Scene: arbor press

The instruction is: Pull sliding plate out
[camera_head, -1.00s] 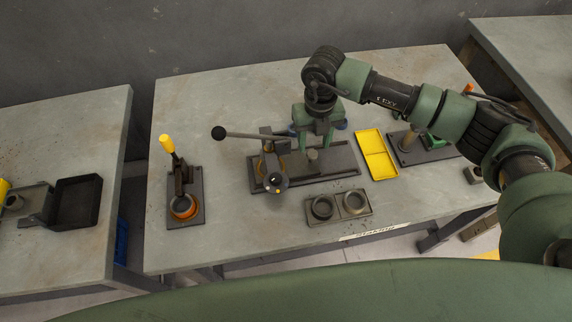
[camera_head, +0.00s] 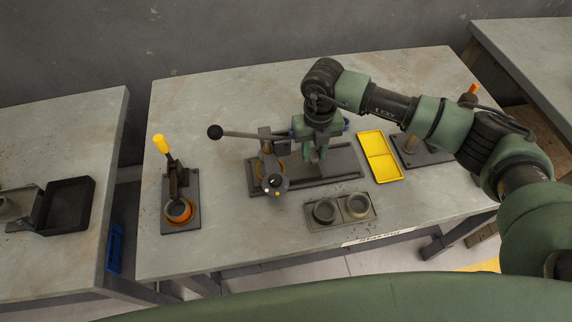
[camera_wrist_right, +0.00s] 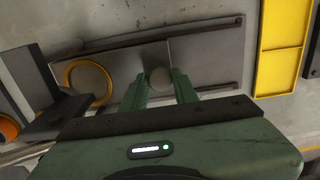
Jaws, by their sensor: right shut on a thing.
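The arbor press (camera_head: 271,183) stands near the middle of the table, with a lever ending in a black ball to the left. Its dark base with rails (camera_head: 342,176) runs to the right. My right gripper (camera_head: 315,158) is low over the base, just right of the press head. In the right wrist view, its two fingers are shut on the round grey knob (camera_wrist_right: 160,78) of the sliding plate. The flat grey sliding plate (camera_wrist_right: 135,62) lies between the rails, with an orange-yellow ring (camera_wrist_right: 88,80) at its left part. My left gripper is not in view.
A yellow two-part tray (camera_head: 381,156) lies right of the base. A holder with two dark rings (camera_head: 340,209) sits in front. A yellow-handled tool (camera_head: 181,200) stands at the left of the table. A black bin (camera_head: 65,207) is on the left table.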

